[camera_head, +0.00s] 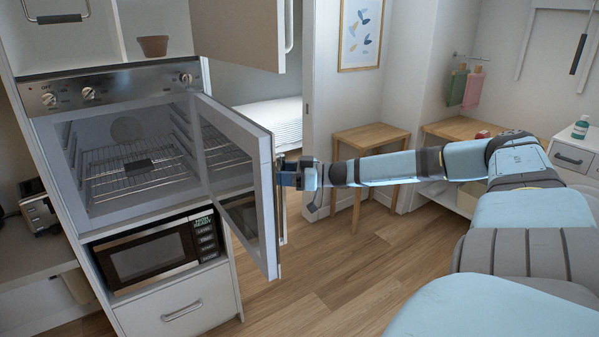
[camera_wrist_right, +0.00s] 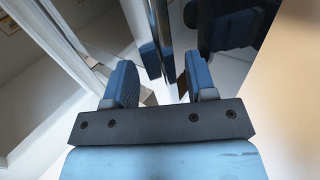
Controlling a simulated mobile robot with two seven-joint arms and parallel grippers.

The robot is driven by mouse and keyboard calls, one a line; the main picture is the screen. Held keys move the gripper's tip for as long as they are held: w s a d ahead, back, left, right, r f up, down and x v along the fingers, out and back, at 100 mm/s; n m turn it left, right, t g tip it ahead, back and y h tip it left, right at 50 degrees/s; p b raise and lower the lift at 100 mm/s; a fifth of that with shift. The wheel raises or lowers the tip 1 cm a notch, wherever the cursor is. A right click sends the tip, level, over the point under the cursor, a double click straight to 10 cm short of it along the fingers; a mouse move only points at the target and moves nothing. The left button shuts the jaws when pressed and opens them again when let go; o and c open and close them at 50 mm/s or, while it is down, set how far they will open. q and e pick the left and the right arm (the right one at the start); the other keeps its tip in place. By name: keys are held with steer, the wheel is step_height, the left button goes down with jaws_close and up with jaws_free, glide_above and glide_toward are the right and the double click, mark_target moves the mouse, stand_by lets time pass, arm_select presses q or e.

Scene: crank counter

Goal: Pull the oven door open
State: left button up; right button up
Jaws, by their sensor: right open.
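The oven (camera_head: 125,160) is set in a tall cabinet at the left, with wire racks visible inside. Its door (camera_head: 262,170) stands wide open, hinged at the right side of the oven, with its inner face and window toward the head camera. My right gripper (camera_head: 287,178) is at the door's free edge, on its outer side. In the right wrist view my right gripper (camera_wrist_right: 160,85) is open, and the door's metal handle bar (camera_wrist_right: 160,35) runs between its fingers. I cannot tell whether the fingers touch the bar. My left gripper is not in view.
A microwave (camera_head: 150,255) sits below the oven, above a drawer (camera_head: 180,308). An upper cabinet door (camera_head: 238,30) hangs open above. A small wooden table (camera_head: 370,140) stands behind my right arm. The wooden floor (camera_head: 330,270) before the cabinet is clear.

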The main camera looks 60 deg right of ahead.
steer(key=p+v, duration=0.4)
steer(key=v, duration=0.9)
steer(key=shift+p, duration=0.3)
steer(key=shift+d+f, duration=0.1)
